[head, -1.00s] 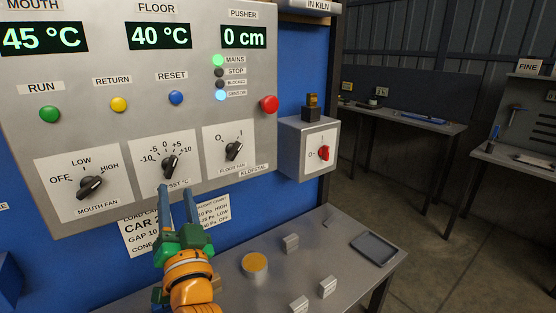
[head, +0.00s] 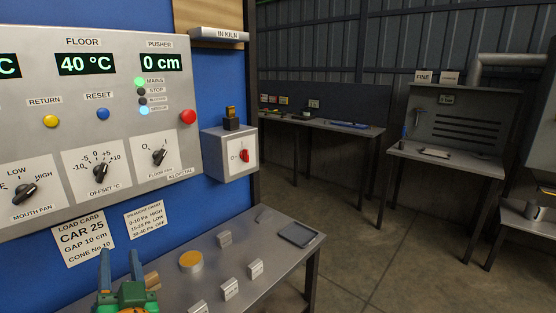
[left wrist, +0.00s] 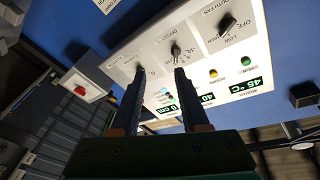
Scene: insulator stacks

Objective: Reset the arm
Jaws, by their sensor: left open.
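My left gripper (head: 120,265) is at the lower left of the head view, below the control panel and in front of the load card (head: 83,238). Its two blue fingers point up, apart, with nothing between them. In the left wrist view the open fingers (left wrist: 160,80) reach toward the panel (left wrist: 205,58), with the offset knob (left wrist: 176,50) seen near the fingertips. In the head view the offset knob (head: 97,171) stands clear of the fingers. My right gripper is not in view.
A steel table (head: 215,285) below the panel holds a round orange-topped piece (head: 191,261), several small grey blocks (head: 230,289) and a dark tray (head: 297,235). A grey switch box (head: 232,155) with a red knob juts out at right. Workbenches (head: 445,155) stand behind, with open floor (head: 385,265) between.

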